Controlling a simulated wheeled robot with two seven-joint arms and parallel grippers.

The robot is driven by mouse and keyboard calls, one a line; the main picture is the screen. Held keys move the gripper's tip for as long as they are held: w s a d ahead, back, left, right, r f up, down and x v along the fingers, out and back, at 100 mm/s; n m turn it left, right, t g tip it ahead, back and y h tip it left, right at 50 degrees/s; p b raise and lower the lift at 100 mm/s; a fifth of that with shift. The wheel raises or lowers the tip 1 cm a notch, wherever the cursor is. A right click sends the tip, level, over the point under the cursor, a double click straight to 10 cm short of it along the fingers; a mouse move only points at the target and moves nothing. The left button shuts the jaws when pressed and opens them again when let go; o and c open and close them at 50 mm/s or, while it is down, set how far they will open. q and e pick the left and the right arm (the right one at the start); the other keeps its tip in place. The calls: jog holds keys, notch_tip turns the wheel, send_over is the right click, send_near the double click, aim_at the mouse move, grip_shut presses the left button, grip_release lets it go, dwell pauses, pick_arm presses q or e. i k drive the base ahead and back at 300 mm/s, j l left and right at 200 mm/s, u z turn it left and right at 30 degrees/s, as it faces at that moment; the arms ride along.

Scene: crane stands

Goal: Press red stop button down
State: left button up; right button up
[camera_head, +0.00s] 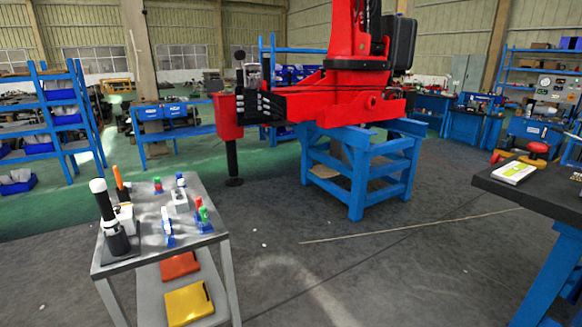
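A red, mushroom-shaped knob (538,148), which looks like the stop button, stands at the back of the dark-topped table (545,197) at the right edge of the view. Its cap appears raised, but it is too small to tell whether it is pressed. Another small red piece (500,155) is just left of it. Neither of my grippers shows in the head view, and nothing is seen touching the red knob.
A grey cart (150,262) with small tools stands at left. A red crane (345,95) rests on a blue stand (357,190). The floor between cart and table is clear.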

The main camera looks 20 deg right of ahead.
aim_at(536, 148)
jog(key=i+z, duration=0.2)
jog(key=z, duration=0.2)
jog(key=i+z, duration=0.2)
jog(key=z, duration=0.25)
jog(key=i+j+z, duration=0.15)
jog(key=z, duration=0.25)
jog(key=i+j+z, duration=0.2)
jog(key=z, duration=0.25)
jog(key=i+j+z, duration=0.1)
jog(key=z, duration=0.3)
jog(key=i+j+z, duration=0.2)
jog(key=z, duration=0.25)
jog(key=i+j+z, duration=0.25)
jog(key=z, duration=0.15)
jog(key=i+j+z, duration=0.1)
jog(key=j+z, duration=0.3)
jog(key=i+j+z, duration=0.1)
jog(key=z, duration=0.35)
jog(key=j+z, duration=0.4)
